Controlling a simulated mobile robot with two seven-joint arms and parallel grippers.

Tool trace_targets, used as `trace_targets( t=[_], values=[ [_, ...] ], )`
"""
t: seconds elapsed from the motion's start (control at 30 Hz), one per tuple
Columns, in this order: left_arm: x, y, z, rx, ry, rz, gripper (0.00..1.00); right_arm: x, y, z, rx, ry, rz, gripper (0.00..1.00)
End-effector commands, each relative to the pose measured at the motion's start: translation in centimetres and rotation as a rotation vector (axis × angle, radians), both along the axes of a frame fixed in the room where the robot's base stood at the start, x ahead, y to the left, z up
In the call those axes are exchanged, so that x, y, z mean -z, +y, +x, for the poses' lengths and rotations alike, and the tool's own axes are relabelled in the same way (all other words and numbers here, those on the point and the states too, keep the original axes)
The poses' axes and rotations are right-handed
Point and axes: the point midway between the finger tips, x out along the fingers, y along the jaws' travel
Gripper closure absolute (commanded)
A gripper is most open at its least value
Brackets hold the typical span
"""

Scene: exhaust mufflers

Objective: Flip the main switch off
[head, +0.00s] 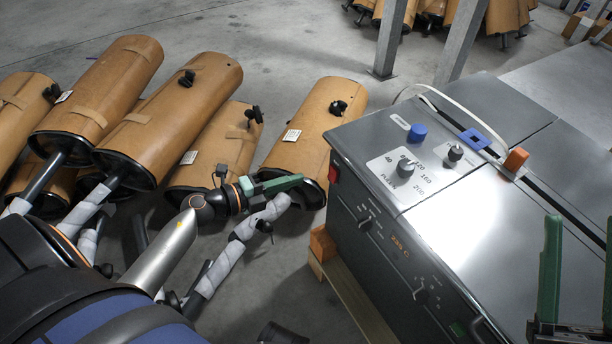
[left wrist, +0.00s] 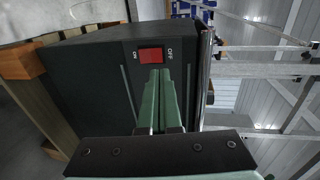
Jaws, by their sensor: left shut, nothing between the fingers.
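The main switch is a red rocker (left wrist: 151,56) on the dark side panel of a grey machine, with ON printed on its left and OFF on its right in the left wrist view. In the head view its red edge (head: 333,173) shows on the machine's left side. I cannot tell which way it is tipped. My left gripper (head: 299,179) is shut and empty, pointing at that panel. In the left wrist view its green fingertips (left wrist: 160,72) appear just below the rocker; contact cannot be told. My right gripper (head: 580,222) is open and empty above the machine's right part.
The machine's top (head: 440,165) carries knobs, a blue cap and an orange block. It stands on a wooden pallet (head: 345,285). Several brown-wrapped mufflers (head: 312,120) lie to the left, close to my left arm. Metal posts (head: 390,38) stand behind. Bare floor lies between.

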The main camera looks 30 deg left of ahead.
Motion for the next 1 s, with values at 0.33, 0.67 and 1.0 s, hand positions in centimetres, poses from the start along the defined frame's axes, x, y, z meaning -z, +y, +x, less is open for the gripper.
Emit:
trace_targets(
  t=[0.33,0.67,1.0],
  values=[
    [-2.1,2.3,-3.9,0.000,0.002,0.000,1.00,6.0,-0.6,3.9,0.055,0.302,0.003,0.50],
    [-2.5,2.7,-4.6,0.000,-0.001,-0.001,1.00,7.3,-0.7,4.4,0.062,0.356,0.004,0.50],
    [-2.4,2.7,-4.6,0.000,0.000,0.000,1.00,7.3,-0.7,4.4,0.061,0.355,0.004,0.50]
  ],
)
